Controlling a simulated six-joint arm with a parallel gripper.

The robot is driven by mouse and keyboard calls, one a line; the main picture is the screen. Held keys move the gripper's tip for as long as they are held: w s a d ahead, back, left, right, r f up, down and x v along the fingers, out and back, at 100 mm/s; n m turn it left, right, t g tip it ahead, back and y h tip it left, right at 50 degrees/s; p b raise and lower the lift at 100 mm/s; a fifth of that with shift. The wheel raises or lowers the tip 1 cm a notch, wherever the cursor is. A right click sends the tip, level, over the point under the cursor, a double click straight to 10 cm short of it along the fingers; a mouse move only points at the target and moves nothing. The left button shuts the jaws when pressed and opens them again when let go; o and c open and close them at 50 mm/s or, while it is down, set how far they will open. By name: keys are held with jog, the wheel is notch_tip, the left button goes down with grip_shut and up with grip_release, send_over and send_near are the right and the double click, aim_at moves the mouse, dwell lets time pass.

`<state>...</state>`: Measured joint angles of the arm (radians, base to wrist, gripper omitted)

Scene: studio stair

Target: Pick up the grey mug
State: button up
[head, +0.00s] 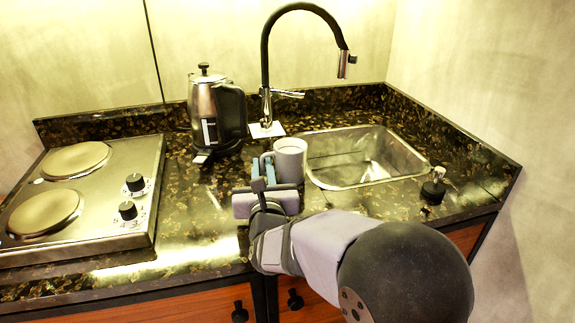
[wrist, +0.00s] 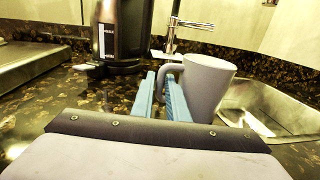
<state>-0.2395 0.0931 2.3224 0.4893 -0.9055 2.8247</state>
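The grey mug (head: 291,160) stands upright on the dark speckled counter, just left of the sink, with its handle to the left. In the wrist view the mug (wrist: 208,88) is right of centre. My gripper (head: 263,168) is at the mug's handle side. Its two blue fingers (wrist: 160,92) are apart, and the outer part of the handle (wrist: 162,76) shows in the gap between them. The right finger hides part of the handle. I cannot tell whether either finger touches it.
A steel kettle with a black handle (head: 231,112) stands behind and left of the mug. A black tap (head: 266,75) rises behind it. The sink (head: 335,185) is close on the right. A two-plate hob (head: 110,205) is at left, with bare counter (head: 195,215) between.

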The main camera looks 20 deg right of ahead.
jog(key=shift+w+d+p, duration=0.2)
jog(key=shift+w, duration=1.05)
jog(key=shift+w+d+p, duration=0.15)
jog(key=shift+w+d, duration=0.05)
jog(key=shift+w, duration=1.05)
grip_shut()
jog(key=shift+r, duration=0.25)
notch_tip(320, 180, up, 10)
jog(key=shift+f+p, duration=0.2)
jog(key=shift+p, duration=0.1)
dwell(0.6)
